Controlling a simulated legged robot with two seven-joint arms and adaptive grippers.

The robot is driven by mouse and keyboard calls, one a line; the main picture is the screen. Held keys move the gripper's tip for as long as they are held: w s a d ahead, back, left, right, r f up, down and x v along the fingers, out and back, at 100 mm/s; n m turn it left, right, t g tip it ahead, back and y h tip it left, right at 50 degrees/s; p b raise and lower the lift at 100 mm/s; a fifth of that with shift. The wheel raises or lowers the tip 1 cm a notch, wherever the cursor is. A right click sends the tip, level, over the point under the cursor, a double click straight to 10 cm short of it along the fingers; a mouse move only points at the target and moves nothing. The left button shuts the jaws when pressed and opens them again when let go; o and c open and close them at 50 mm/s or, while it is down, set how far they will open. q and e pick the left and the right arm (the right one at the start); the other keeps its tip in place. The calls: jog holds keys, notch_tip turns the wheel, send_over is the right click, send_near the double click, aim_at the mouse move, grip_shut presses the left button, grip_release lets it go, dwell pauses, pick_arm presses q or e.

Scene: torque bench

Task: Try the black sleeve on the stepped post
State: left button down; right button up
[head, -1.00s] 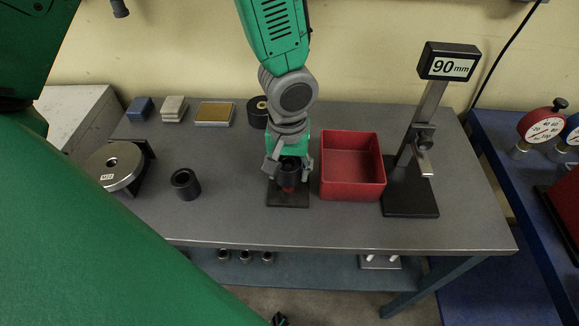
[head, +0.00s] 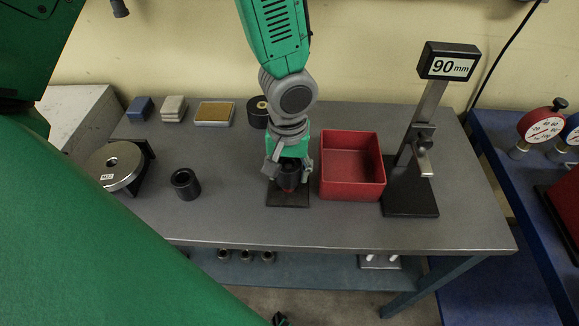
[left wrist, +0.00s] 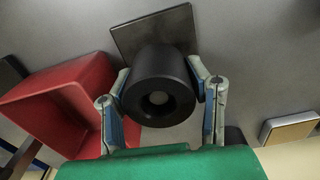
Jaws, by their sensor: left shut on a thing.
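The black sleeve (left wrist: 158,85) is held between the fingers of my left gripper (head: 289,172). In the left wrist view I look into its bore, where a small pale round spot shows. The sleeve is around or just over the stepped post (head: 289,187); the reddish part of the post shows dimly low between the fingers, and how far the sleeve sits down I cannot tell. The post's dark square base plate (head: 290,201) lies flat on the bench; it also shows in the left wrist view (left wrist: 130,38). My right gripper is not in view.
A red open tray (head: 352,193) stands close right of the post, beside the stand with the 90 mm sign (head: 448,67). Another black sleeve (head: 185,184) stands to the left, near a round metal gauge (head: 115,165). Small blocks (head: 173,108) line the back. The front bench strip is clear.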

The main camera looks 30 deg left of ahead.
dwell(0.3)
pick_arm(q)
jog(key=c, duration=0.7)
grip_release()
jog(key=shift+c, duration=0.2)
jog(key=shift+r, duration=0.35)
notch_tip(320, 180, up, 11)
jog(key=shift+r, duration=0.15)
